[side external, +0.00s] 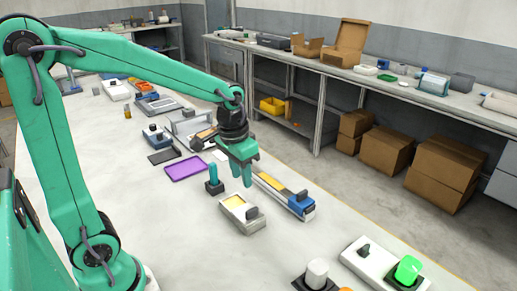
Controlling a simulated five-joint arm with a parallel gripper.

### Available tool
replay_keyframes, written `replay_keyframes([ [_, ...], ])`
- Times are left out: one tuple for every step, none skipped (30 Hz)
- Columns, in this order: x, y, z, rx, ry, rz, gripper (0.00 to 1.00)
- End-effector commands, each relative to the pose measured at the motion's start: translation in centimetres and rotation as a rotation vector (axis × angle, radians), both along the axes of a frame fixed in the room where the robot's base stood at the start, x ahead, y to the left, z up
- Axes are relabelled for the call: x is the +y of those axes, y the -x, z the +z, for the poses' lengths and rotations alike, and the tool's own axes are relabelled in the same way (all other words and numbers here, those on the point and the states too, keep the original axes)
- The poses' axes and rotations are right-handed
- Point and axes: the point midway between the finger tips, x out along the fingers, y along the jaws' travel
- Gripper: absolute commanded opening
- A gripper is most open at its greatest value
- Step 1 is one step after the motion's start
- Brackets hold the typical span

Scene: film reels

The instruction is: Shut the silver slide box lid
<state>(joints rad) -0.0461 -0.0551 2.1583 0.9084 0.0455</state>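A silver-grey box shape (188,124) with a panel that looks raised stands on the table, left of and behind my gripper. It looks like the slide box, but it is small and partly behind my arm, so I cannot tell how far its lid is open. My gripper (247,184) points down above the middle of the table, to the right of that box and apart from it. Its green fingers look close together, and the gap between them is unclear. I see nothing held in them.
A purple tray (186,168), a dark stand with a teal post (213,181), a grey device with a yellow panel (238,208) and a long blue-ended device (300,203) surround my gripper. White and green knobs (408,270) stand front right. The table's left front is clear.

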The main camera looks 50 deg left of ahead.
Motion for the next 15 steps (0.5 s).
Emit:
replay_keyframes([
  [0.1,-0.6,-0.9,0.025,0.001,0.001,0.34],
  [0.2,-1.0,-1.3,0.036,0.001,0.001,0.34],
  [0.3,-1.4,-1.9,0.051,0.002,0.001,0.34],
  [0.4,-1.7,-2.3,0.061,0.002,0.001,0.34],
  [0.4,-2.0,-2.7,0.072,0.003,0.001,0.34],
  [0.5,-2.3,-3.2,0.084,0.003,0.000,0.34],
  [0.5,-2.6,-3.5,0.091,0.004,0.000,0.34],
  [0.6,-2.8,-3.9,0.099,0.004,0.000,0.34],
  [0.6,-3.0,-4.3,0.108,0.005,0.000,0.34],
  [0.7,-3.2,-4.5,0.114,0.005,0.000,0.34],
  [0.7,-3.3,-4.7,0.118,0.005,0.000,0.34],
  [0.7,-3.4,-4.9,0.122,0.005,0.000,0.34],
  [0.8,-3.5,-5.1,0.126,0.006,0.000,0.34],
  [0.8,-3.6,-5.2,0.128,0.006,0.000,0.34],
  [0.8,-3.6,-5.3,0.130,0.006,0.000,0.34],
])
